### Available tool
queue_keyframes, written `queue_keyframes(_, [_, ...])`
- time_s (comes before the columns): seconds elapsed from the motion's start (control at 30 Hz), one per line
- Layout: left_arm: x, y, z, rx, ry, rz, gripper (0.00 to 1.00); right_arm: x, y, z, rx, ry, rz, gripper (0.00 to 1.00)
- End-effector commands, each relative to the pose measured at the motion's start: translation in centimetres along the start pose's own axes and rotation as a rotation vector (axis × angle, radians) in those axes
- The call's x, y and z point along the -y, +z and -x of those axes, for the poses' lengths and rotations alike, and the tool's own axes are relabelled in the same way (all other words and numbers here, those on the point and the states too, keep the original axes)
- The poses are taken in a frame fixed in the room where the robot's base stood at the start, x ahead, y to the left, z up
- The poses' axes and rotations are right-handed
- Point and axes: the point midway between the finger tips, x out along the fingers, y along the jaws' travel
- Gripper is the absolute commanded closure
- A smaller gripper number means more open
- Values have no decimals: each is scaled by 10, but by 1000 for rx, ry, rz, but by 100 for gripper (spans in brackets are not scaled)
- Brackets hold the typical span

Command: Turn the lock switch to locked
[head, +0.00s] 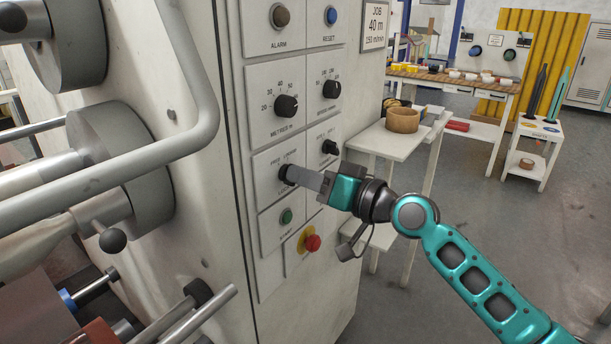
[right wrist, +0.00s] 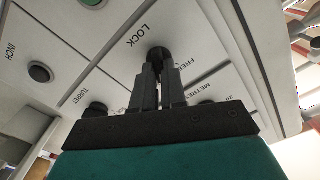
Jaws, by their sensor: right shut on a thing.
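The lock switch is a dark round knob (head: 286,174) on a light grey panel of the machine, under lettering that reads FREE. In the right wrist view the same knob (right wrist: 159,53) shows at the fingertips, between the words LOCK and FREE. My right gripper (head: 299,177) reaches in from the right, pointing at the panel. Its two fingers (right wrist: 159,76) are closed around the knob. The fingers cover most of the knob, so I cannot tell which way it points. My left gripper is not in view.
Below are a green start button (head: 286,216) and a red emergency button (head: 312,242). A white side table (head: 384,141) stands behind my arm.

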Motion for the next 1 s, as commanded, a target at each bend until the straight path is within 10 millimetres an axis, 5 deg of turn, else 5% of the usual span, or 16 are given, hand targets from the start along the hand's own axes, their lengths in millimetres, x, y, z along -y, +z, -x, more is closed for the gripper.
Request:
queue_keyframes(0.27, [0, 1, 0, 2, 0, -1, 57, 0, 1, 0, 2, 0, -7, 100])
queue_keyframes(0.3, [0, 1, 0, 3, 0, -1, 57, 0, 1, 0, 2, 0, -7, 86])
queue_keyframes(0.53, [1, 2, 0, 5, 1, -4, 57, 0, 1, 0, 1, 0, -4, 64])
queue_keyframes(0.83, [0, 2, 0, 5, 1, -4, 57, 0, 0, 3, 0, 0, -2, 63])
queue_keyframes(1.0, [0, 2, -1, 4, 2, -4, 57, -2, 1, 24, 1, 3, -1, 63])
